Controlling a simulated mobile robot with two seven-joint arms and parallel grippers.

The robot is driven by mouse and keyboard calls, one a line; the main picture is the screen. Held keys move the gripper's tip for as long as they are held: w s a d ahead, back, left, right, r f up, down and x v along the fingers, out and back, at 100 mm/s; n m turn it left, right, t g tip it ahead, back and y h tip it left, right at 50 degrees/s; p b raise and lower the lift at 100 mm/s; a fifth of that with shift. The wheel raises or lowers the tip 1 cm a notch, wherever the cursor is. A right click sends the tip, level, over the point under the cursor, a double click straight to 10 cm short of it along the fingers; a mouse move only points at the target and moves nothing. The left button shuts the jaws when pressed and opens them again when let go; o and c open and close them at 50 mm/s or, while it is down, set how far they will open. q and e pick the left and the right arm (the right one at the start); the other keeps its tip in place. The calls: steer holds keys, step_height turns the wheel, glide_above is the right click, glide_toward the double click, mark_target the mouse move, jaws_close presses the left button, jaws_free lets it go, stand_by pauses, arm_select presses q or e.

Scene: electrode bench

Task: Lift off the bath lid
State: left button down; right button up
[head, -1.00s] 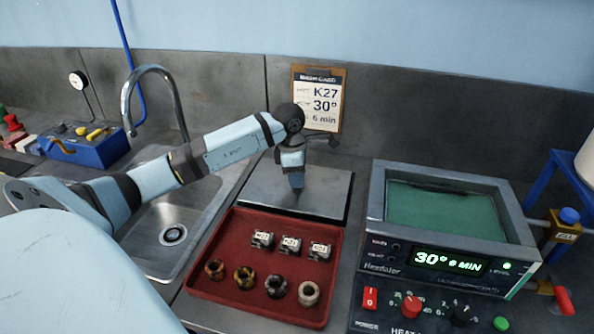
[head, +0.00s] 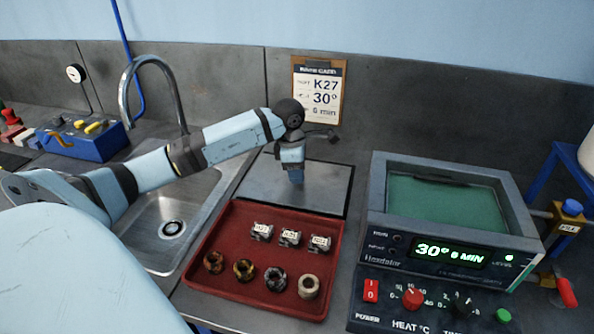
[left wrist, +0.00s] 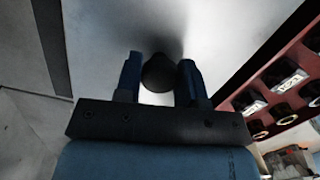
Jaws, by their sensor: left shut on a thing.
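The bath lid (head: 328,188), a flat grey square plate, lies level at the bench top behind the red tray, left of the bath. I cannot tell whether it fully touches the bench. My left gripper (head: 296,180) points down over its middle. In the left wrist view its two fingers stand either side of a dark round knob (left wrist: 159,74), shut on it, with the pale lid surface (left wrist: 225,35) beyond. The bath (head: 378,192) is uncovered on the right, with green liquid (head: 445,205) showing inside. My right gripper is not in view.
The red tray (head: 200,275) in front of the lid holds several rings and three labelled blocks. A sink (head: 150,250) with a tall tap (head: 128,105) is at the left. A card (head: 320,92) stands behind the lid. A control box (head: 440,309) fronts the bath.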

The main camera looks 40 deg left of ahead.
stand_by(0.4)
arm_select(q)
steer(key=shift+f+b, duration=0.3)
steer(key=shift+f, duration=0.05)
steer(key=shift+f, duration=0.25)
stand_by(0.3)
steer(key=c, duration=1)
jaws_free()
steer(key=shift+c, duration=0.2)
steer(key=o, duration=0.4)
steer(key=o, duration=0.5)
steer(key=shift+r, duration=0.1)
